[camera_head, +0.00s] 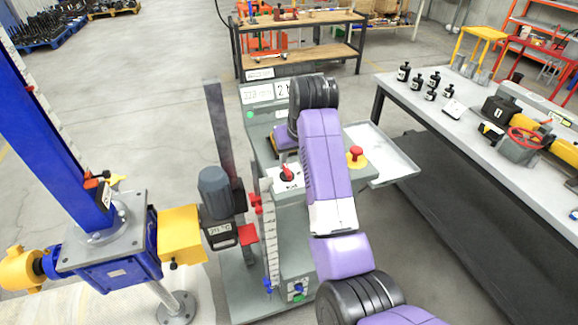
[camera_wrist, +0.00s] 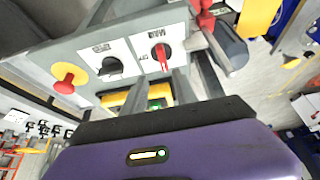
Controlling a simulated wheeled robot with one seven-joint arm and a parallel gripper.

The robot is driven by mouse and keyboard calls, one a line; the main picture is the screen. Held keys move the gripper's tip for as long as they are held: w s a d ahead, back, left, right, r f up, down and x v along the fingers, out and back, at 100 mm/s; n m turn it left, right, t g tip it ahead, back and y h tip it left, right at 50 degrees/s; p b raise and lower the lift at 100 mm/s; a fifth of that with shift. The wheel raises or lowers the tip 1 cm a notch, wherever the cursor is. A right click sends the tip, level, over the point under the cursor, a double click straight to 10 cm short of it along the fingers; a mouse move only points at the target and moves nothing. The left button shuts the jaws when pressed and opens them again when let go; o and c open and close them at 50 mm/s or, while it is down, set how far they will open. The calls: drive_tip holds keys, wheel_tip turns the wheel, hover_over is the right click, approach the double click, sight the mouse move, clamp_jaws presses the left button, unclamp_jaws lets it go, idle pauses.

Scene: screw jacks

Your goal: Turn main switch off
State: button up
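The main switch (camera_wrist: 163,57) is a red rotary knob on a white plate, on the grey machine's panel. Its small lettering is too blurred to read surely. In the head view the red knob (camera_head: 287,174) sits on the front of the console, left of my purple arm. My gripper (camera_wrist: 160,82) has its two grey fingers apart, pointing toward the panel near the red knob. Nothing shows held between them; whether they touch the knob I cannot tell. In the head view my arm hides most of the gripper.
Beside the main switch is a black rotary switch (camera_wrist: 111,66) on its own white plate. A red mushroom button (camera_wrist: 68,79) on a yellow base stands farther along the panel. A blue screw jack (camera_head: 110,255) stands left of the console. A workbench (camera_head: 460,125) stands right.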

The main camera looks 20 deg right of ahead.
sight(287, 169)
drive_tip(key=shift+g, duration=0.4)
drive_tip(key=shift+s+a+p+x, duration=0.15)
drive_tip(key=shift+p+x, duration=0.25)
drive_tip(key=shift+x, duration=1.3)
drive_tip(key=shift+s+a+p+x, duration=0.1)
drive_tip(key=shift+a+p+x, duration=0.2)
drive_tip(key=shift+x, duration=1.35)
drive_tip(key=shift+d+f, duration=0.1)
clamp_jaws()
